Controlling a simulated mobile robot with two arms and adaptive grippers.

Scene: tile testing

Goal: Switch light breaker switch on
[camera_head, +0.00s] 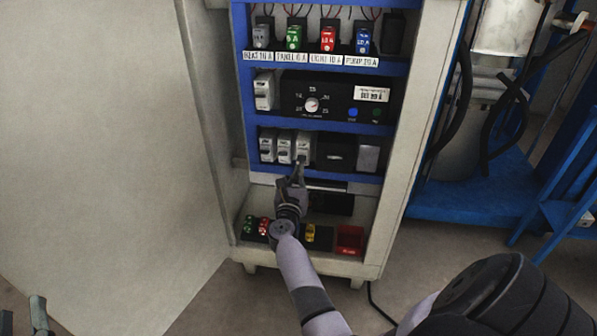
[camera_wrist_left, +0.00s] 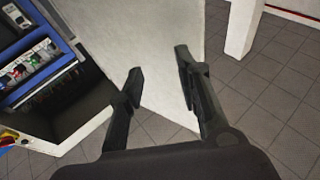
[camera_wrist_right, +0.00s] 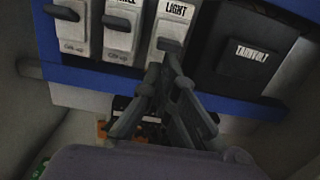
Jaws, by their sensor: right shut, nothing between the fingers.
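The light breaker (camera_wrist_right: 174,26) is a pale switch labelled LIGHT in the right wrist view, the rightmost of three. Its dark lever (camera_wrist_right: 169,45) sits lower on its body than the levers of its neighbours. In the head view the light breaker (camera_head: 303,145) is on the cabinet's third row. My right gripper (camera_head: 298,168) is shut and empty, its tips just below that lever; I cannot tell if they touch it. It also shows in the right wrist view (camera_wrist_right: 168,62). My left gripper (camera_wrist_left: 158,62) is open and empty, away from the switches.
Two more breakers (camera_wrist_right: 118,27) stand left of the light one, and a dark block labelled TARNVOLT (camera_wrist_right: 250,55) stands right. The open cabinet (camera_head: 398,150) has a bottom tray with coloured parts and a red bin (camera_head: 350,240). A large pale panel (camera_head: 100,130) fills the left.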

